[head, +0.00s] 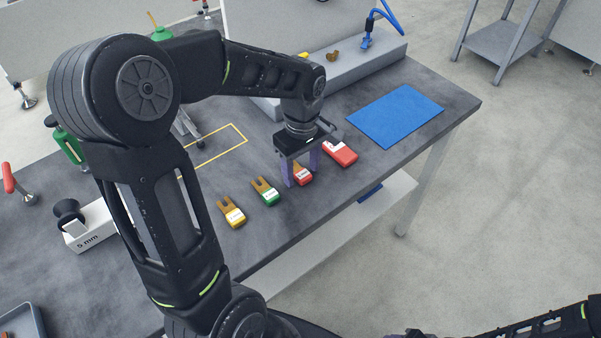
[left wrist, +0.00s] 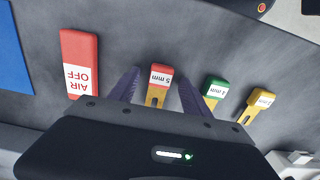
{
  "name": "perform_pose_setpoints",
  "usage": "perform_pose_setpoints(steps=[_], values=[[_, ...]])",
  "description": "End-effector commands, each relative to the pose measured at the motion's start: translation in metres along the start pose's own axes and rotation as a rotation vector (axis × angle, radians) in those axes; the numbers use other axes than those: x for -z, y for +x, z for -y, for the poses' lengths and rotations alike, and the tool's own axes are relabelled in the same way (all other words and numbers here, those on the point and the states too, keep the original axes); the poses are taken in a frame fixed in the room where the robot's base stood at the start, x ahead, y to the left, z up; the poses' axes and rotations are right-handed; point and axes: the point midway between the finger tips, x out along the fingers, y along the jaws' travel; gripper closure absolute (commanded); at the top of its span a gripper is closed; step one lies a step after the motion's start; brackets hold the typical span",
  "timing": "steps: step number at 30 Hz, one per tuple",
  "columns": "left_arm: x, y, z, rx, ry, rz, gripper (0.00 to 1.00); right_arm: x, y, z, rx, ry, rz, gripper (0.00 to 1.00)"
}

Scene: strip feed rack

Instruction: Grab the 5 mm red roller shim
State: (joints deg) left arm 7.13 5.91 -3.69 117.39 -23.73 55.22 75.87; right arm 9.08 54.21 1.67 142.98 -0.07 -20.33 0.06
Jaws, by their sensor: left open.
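The 5 mm red roller shim (head: 303,177) lies on the dark bench, third in a row of shims. In the left wrist view its red, white-labelled end and brass-coloured fork (left wrist: 161,79) show between my two fingers. My left gripper (head: 301,167) is open and low over the shim, one purple finger on each side of it. The wrist view shows gaps between the fingers (left wrist: 156,84) and the shim. Part of the shim is hidden behind a finger in the head view. My right gripper is not seen; only dark arm parts show at bottom right.
A green shim (head: 265,191) and a yellow shim (head: 232,213) lie to the left. A red AIR OFF block (head: 340,153) lies close on the right. A blue mat (head: 395,115) lies beyond it. A grey raised ledge (head: 360,75) runs behind.

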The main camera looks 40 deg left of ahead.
Motion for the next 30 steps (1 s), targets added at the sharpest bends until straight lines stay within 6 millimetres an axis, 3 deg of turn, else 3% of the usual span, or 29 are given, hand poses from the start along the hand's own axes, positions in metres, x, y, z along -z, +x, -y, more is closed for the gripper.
perform_pose_setpoints(steps=[4, 24, 30], values=[[0.0000, -0.0002, -0.0001, 0.000, 0.000, 0.000, 0.44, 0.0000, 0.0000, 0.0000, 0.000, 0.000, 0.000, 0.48], [0.0000, -0.0002, 0.0000, 0.000, 0.000, 0.000, 0.99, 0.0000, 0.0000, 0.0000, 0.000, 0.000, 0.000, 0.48], [0.0000, -0.0003, -0.0001, 0.000, 0.000, 0.000, 1.00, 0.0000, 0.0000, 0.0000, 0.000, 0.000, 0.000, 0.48]])
